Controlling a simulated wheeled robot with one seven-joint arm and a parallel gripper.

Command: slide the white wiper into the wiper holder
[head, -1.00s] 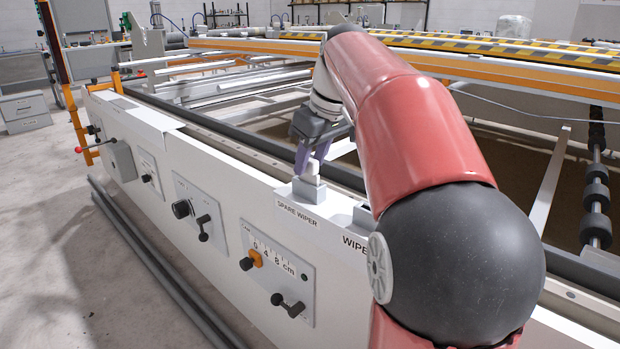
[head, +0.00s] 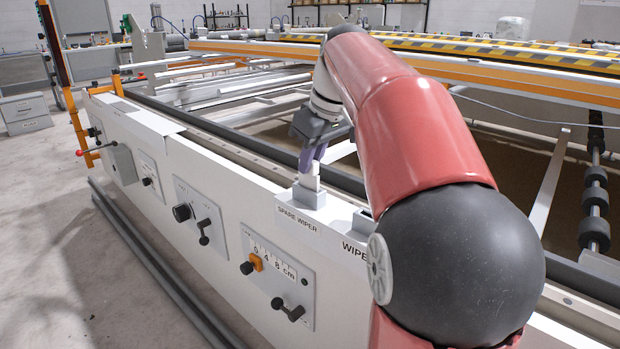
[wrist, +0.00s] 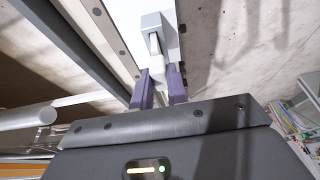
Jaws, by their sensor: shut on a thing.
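The white wiper (head: 310,178) stands upright between the purple fingers of my gripper (head: 314,160) in the head view. My gripper is shut on its upper part. The wiper is at the small grey holder (head: 309,199) labelled SPARE WIPER, on the white rail. In the wrist view the wiper (wrist: 157,70) shows between my fingertips (wrist: 160,82), in line with the grey spare holder's slot (wrist: 172,45). I cannot tell how deep its lower end sits there. A second grey holder (head: 362,219), by a label starting "WIPE", is partly hidden by my arm.
The white front panel (head: 180,235) carries knobs, levers and a cm scale (head: 272,262). A dark roller (head: 225,133) runs behind the rail. My red arm covers much of the right side. Floor at the left is clear.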

